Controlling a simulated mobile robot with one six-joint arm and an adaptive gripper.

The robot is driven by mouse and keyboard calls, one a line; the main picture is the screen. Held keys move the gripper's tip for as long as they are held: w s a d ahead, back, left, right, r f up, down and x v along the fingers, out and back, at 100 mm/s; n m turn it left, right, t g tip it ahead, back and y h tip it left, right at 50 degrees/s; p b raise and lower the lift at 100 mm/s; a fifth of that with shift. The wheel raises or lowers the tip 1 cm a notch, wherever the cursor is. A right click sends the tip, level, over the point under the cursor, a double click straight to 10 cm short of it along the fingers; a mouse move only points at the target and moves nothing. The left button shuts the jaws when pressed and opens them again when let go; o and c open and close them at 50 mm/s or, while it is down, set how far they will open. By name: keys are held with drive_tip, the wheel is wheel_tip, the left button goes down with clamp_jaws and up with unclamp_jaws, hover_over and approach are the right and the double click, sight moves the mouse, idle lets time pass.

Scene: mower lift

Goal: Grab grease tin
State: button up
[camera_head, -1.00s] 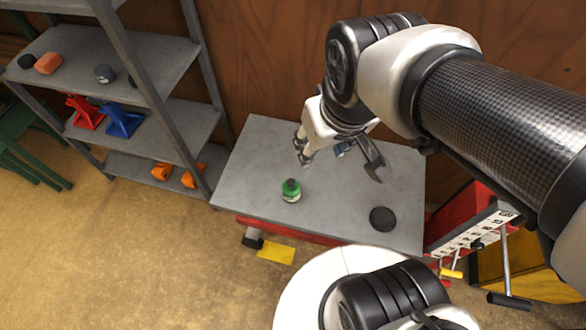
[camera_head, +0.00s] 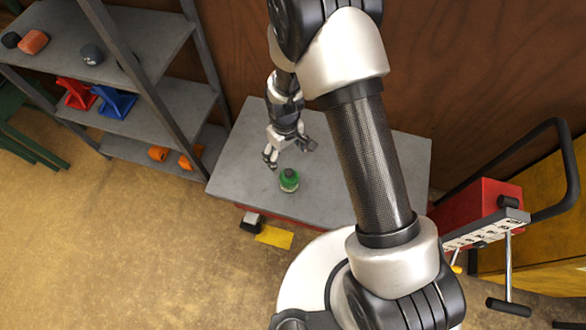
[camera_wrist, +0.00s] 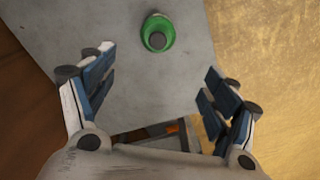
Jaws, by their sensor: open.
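A small round green container with a dark top (camera_head: 289,181) stands upright on the grey tabletop (camera_head: 240,178). It is the likely grease tin, though no label is readable. It also shows in the wrist view (camera_wrist: 157,34), at the top middle, beyond the gap between my fingers. My gripper (camera_head: 288,151) is open and empty above the table, just behind the container in the head view. In the wrist view my gripper (camera_wrist: 158,82) has its two blue-padded fingers spread wide, apart from the container.
A grey shelf rack (camera_head: 148,75) at left holds red and blue stands (camera_head: 115,103) and orange items (camera_head: 158,154). A red machine with a black handle (camera_head: 485,205) stands at right. A wooden wall is behind the table. My arm hides the table's right part.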

sight(287, 172)
wheel_tip(287, 172, down, 12)
drive_tip(key=b, duration=0.3)
drive_tip(key=shift+f+b, duration=0.2)
drive_tip(key=shift+b, duration=0.15)
drive_tip(key=f, duration=0.1)
drive_tip(key=f+b, duration=0.1)
drive_tip(key=f, duration=0.1)
drive_tip(key=f+b, duration=0.1)
drive_tip(key=f, duration=0.1)
drive_tip(key=shift+d+f, duration=0.15)
drive_tip(key=shift+d, duration=0.2)
drive_tip(key=shift+c, duration=0.2)
drive_tip(key=c, duration=1.4)
drive_tip(key=shift+c, duration=0.2)
